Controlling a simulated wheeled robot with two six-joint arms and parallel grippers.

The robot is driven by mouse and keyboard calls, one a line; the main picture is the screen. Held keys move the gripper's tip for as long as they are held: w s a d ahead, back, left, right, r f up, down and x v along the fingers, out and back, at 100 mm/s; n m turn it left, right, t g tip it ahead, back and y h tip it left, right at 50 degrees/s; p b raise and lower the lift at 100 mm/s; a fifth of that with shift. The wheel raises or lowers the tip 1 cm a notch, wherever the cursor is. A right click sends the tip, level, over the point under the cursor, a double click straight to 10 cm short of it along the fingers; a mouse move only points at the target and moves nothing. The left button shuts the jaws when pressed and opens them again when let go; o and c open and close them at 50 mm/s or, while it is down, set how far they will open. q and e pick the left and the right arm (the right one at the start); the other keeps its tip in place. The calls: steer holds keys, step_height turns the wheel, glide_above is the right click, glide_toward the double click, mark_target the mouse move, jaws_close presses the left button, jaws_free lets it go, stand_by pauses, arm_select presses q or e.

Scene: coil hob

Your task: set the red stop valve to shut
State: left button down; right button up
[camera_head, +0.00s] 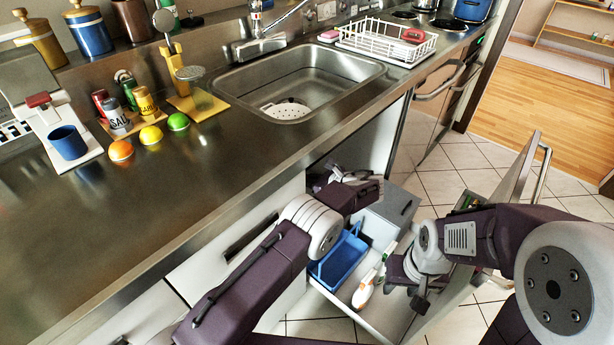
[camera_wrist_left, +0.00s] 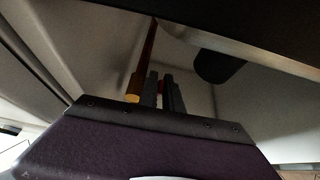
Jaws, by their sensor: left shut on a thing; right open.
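My left arm reaches into the open cabinet under the sink, and the cabinet wall and arm hide most of its surroundings in the head view. In the left wrist view, my left gripper (camera_wrist_left: 163,94) shows as dark fingers close together beyond the purple wrist. A small dark red part, seemingly the red stop valve (camera_wrist_left: 168,78), shows at the fingers in deep shade. Its handle angle cannot be made out. My right gripper (camera_head: 408,296) is open and empty, low down over the pull-out beside a white and orange bottle (camera_head: 366,290).
The pull-out (camera_head: 385,318) holds a blue basket (camera_head: 341,261) and a grey box (camera_head: 394,205). An open cabinet door (camera_head: 522,170) stands at the right. The steel counter (camera_head: 150,215) edge runs above my left arm. A reddish-brown upright bar (camera_wrist_left: 146,58) stands near the left fingers.

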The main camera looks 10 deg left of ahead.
arm_select(q)
steer(key=c, duration=1.5)
jaws_free()
steer(key=p+v, duration=0.2)
steer(key=v, duration=0.7)
steer(key=shift+d, duration=0.1)
steer(key=shift+f, duration=0.1)
